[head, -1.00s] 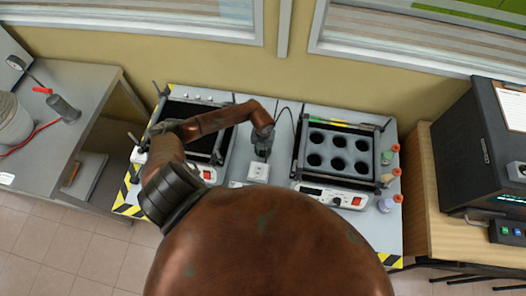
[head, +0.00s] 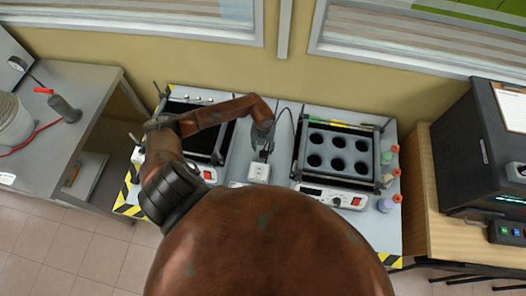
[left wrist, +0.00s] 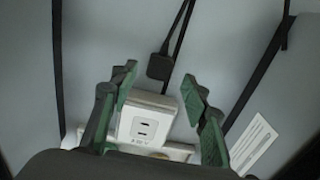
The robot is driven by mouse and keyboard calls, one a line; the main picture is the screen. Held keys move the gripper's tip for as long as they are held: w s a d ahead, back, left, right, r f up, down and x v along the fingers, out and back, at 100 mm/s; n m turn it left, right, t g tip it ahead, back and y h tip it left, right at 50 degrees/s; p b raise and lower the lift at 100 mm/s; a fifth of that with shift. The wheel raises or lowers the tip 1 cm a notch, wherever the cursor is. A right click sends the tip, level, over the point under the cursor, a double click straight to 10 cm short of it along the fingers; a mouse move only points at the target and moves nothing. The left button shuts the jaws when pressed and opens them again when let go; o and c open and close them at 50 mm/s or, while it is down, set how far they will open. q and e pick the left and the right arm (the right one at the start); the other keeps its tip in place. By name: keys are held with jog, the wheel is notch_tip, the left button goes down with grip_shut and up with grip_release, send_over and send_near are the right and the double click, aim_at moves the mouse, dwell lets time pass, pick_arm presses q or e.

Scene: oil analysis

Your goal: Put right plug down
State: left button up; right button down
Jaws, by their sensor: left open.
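The black plug (left wrist: 159,67) lies at the end of its dark cable on the grey bench surface in the left wrist view, just beyond the white socket block (left wrist: 147,122). The block shows two empty slots and also shows in the head view (head: 258,173). My left gripper (left wrist: 158,84) is open, with its green-padded fingers apart on either side of the block and plug. The plug is between and beyond the fingertips, not held. In the head view my left gripper (head: 262,151) hangs just behind the block, and I cannot make out the plug there.
A heating bath with several round holes (head: 338,151) stands right of the block, and a dark-topped bath (head: 196,116) stands left, partly behind my arm. A black machine (head: 480,150) stands farther right.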

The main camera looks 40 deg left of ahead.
aim_at(263, 153)
pick_arm(q)
notch_tip(263, 153, up, 9)
jog(key=shift+f, duration=0.2)
jog(key=shift+s+d+f, duration=0.1)
dwell(0.5)
